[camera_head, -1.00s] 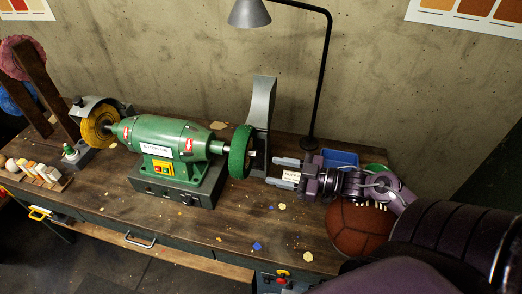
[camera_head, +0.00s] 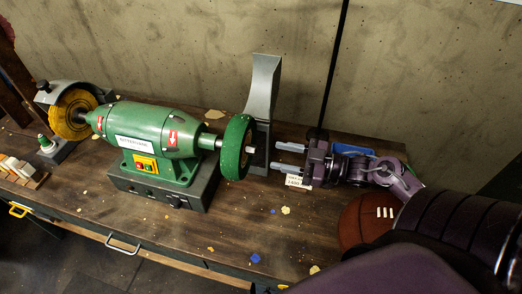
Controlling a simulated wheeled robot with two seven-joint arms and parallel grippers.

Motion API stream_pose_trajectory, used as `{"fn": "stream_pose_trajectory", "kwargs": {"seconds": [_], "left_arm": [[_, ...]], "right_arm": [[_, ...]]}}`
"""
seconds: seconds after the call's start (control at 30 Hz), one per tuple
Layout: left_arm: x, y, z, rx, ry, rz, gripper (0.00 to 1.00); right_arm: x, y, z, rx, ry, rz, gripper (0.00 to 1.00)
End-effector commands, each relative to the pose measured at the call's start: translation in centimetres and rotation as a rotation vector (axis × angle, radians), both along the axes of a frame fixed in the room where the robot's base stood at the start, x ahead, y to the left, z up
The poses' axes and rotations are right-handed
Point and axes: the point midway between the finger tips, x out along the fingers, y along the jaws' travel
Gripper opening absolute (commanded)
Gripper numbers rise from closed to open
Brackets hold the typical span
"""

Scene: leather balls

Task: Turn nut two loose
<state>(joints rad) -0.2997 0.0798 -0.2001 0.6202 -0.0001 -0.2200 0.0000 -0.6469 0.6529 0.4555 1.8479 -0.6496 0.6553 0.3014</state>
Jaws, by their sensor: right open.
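A green bench polisher (camera_head: 150,135) stands on the workbench, with a yellow wheel (camera_head: 72,114) at its left end and a green wheel (camera_head: 236,147) at its right end. A small pale shaft end with a nut (camera_head: 250,150) shows at the outer face of the green wheel; its detail is too small to tell. My right gripper (camera_head: 287,157) is open, its two fingers pointing left toward that shaft end. A gap separates the fingertips from it, and nothing is between them. My left gripper is not in view.
A grey upright guard (camera_head: 263,95) stands just behind the green wheel. A brown leather ball (camera_head: 362,222) lies under my right arm, with a blue tray (camera_head: 346,149) behind. Scraps litter the wooden bench (camera_head: 225,215); its middle front is mostly clear.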

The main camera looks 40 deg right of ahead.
Motion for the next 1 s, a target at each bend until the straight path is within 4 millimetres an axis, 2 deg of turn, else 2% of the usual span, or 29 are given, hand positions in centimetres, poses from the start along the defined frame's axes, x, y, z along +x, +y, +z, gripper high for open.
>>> {"fn": "stream_pose_trajectory", "kwargs": {"seconds": [0.03, 0.3, 0.5, 0.73, 1.0], "left_arm": [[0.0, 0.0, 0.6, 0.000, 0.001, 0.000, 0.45], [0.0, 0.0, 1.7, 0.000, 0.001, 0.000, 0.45], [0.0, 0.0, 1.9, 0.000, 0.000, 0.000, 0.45], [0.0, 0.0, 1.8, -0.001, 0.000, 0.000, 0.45], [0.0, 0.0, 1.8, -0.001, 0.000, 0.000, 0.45]], "right_arm": [[0.7, 0.6, 0.5, 0.001, -0.004, 0.002, 0.45], [3.8, 3.2, 0.4, 0.001, -0.003, -0.001, 0.45], [4.7, 4.1, 0.2, -0.001, -0.001, 0.000, 0.45], [4.7, 4.1, 0.1, 0.000, 0.000, 0.000, 0.45], [4.7, 4.1, 0.1, -0.001, 0.001, 0.000, 0.11]]}}
